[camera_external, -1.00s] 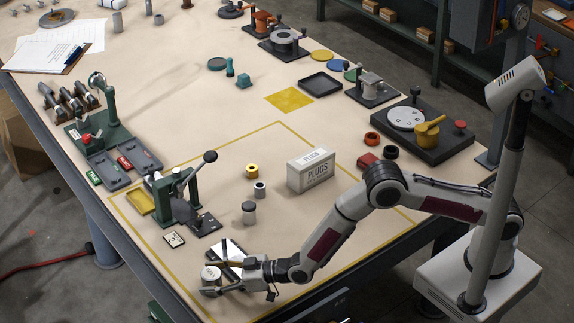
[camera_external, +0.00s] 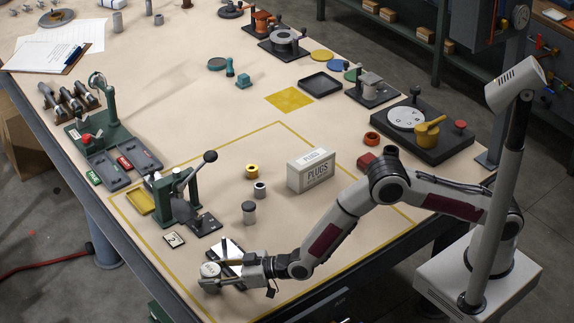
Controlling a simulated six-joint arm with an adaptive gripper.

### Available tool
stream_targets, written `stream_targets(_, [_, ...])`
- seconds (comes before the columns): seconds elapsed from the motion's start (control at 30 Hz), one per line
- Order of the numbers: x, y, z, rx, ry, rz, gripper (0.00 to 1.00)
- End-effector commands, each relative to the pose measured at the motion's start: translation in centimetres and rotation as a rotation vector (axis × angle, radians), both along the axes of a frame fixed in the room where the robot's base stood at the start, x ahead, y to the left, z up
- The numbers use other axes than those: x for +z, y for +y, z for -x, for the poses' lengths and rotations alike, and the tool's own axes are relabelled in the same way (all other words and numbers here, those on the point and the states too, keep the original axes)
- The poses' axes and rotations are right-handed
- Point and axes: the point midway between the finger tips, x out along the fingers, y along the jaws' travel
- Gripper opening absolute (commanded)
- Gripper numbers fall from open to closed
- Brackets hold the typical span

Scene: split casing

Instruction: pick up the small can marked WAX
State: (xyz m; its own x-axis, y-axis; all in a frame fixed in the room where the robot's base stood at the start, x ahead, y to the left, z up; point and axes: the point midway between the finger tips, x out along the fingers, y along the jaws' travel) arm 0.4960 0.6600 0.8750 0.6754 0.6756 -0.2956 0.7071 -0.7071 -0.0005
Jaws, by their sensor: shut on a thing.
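A small pale can (camera_external: 211,270) with a light lid stands or hangs at the front left of the bench. Marks on its lid are too small to read. My gripper (camera_external: 216,275) reaches in from the right and is shut on this can, with one finger on each side of it. I cannot tell for sure whether the can's bottom touches the bench.
A black and white plate (camera_external: 228,252) lies just behind my gripper. The bench's front edge is close.

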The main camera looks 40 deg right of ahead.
Motion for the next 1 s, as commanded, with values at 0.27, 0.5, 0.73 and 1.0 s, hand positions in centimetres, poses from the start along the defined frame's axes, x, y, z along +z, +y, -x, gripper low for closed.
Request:
stream_targets(0.27, [3.7, 0.0, 0.0, 0.001, -0.003, -0.003, 0.12])
stream_targets(0.5, [6.7, 0.0, 0.0, 0.000, -0.002, -0.004, 0.12])
stream_targets(0.73, [8.2, 0.0, 0.0, 0.000, -0.002, -0.002, 0.12])
stream_targets(1.0, [8.5, 0.0, 0.0, 0.000, -0.001, -0.001, 0.12])
